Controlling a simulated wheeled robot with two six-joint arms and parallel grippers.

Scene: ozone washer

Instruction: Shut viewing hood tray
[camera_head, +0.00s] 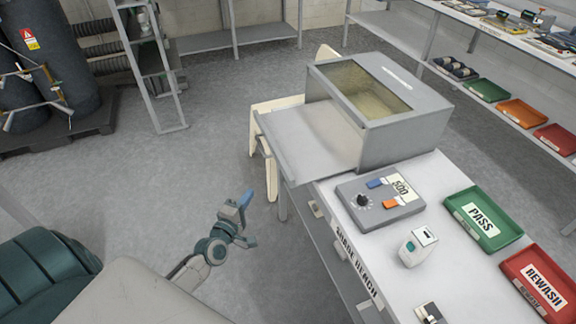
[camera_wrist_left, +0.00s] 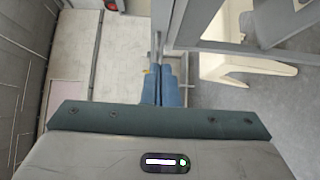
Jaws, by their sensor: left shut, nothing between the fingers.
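The viewing hood (camera_head: 405,125) is a grey box with a glass window on top, standing on the far end of the white bench. Its flat grey tray (camera_head: 305,148) sticks out to the left, past the bench's edge, so it stands open. My left gripper (camera_head: 246,197) is left of the bench, apart from the tray and nearer to me. Its blue fingers also show in the left wrist view (camera_wrist_left: 162,82), shut together with nothing between them. My right gripper is not in view.
A cream chair (camera_head: 270,115) stands beside and partly behind the tray; it also shows in the left wrist view (camera_wrist_left: 240,68). A control box (camera_head: 380,203), a white device (camera_head: 417,246), a green PASS tray (camera_head: 492,207) and a red REWASH tray (camera_head: 525,268) occupy the bench.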

